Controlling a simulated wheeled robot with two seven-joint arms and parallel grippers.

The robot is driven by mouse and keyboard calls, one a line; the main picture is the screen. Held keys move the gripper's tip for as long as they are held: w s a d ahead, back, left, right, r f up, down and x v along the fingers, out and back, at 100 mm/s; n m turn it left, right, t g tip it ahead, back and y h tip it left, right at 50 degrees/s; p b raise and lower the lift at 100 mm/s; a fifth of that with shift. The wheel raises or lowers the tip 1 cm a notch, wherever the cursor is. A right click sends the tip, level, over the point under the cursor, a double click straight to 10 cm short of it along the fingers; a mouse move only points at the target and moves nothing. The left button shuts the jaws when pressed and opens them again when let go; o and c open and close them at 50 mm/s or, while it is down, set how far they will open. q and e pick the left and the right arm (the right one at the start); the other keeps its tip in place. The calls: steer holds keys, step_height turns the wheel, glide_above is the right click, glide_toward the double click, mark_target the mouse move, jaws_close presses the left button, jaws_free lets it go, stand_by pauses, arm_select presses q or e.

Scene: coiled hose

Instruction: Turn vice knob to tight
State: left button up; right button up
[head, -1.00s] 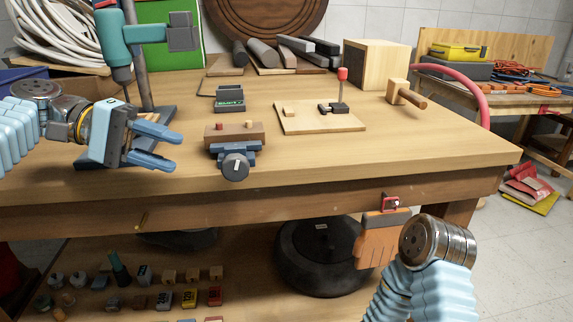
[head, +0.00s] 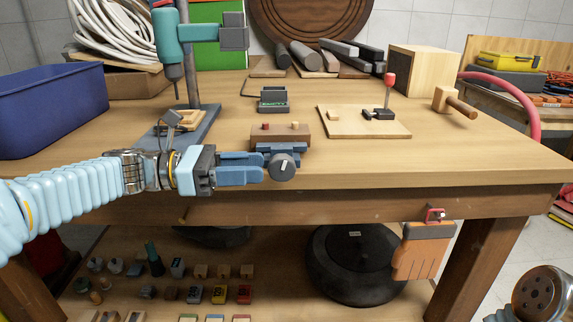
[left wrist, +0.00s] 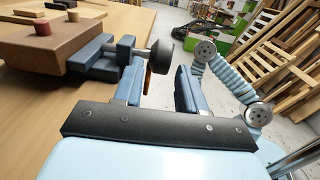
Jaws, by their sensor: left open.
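The vice (head: 279,150) sits at the bench's front edge. It is blue, with a brown block (head: 281,136) carrying a red and a tan peg on top. Its round dark grey knob (head: 283,168) faces the front and has a pale mark. My left gripper (head: 262,168) is open, coming from the left, with its fingertips right beside the knob. In the left wrist view, the knob (left wrist: 161,58) shows just beyond the fingertips, in line with the gap between the fingers (left wrist: 160,85). I cannot tell if a finger touches it. My right gripper is out of view.
A drill press base (head: 205,120) stands behind my left arm, with a blue bin (head: 50,110) to its left. A wooden board (head: 350,125) with a red-tipped lever lies right of the vice. An orange glove-like item (head: 425,255) hangs from the bench front.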

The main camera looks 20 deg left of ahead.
mark_target(285, 167)
arm_select(q)
steer(key=x, duration=0.6)
steer(key=shift+d, duration=0.25)
steer(key=c, duration=0.7)
